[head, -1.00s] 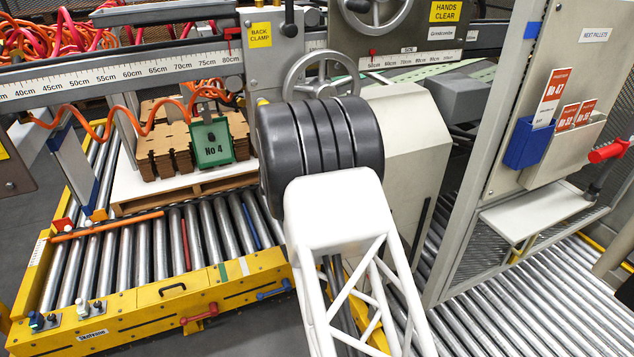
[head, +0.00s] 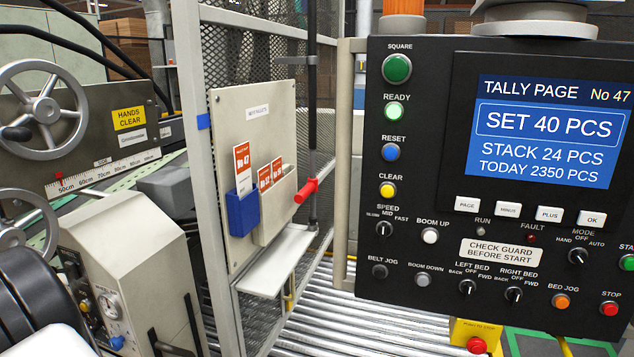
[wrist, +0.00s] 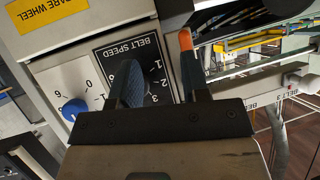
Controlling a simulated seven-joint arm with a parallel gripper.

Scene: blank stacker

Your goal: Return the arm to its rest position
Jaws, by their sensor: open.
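My gripper (wrist: 156,53) shows in the wrist view with its two fingers apart, the right one tipped in orange. Nothing is held between the fingers. Behind them is a pale machine housing with a black "BELT SPEED" plate (wrist: 135,62) and a white dial with a blue knob (wrist: 73,108). The gap between the fingers and the housing is hard to judge. In the head view only a dark ribbed joint and a white link of my arm show, at the lower left edge. The gripper itself is outside that view.
A control panel (head: 440,150) with a lit tally screen fills the head view's right side. A mesh guard frame (head: 215,180) with a card board (head: 265,140) stands left of it. Rollers (head: 330,310) run below. A beige cabinet (head: 125,240) stands beside my arm.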

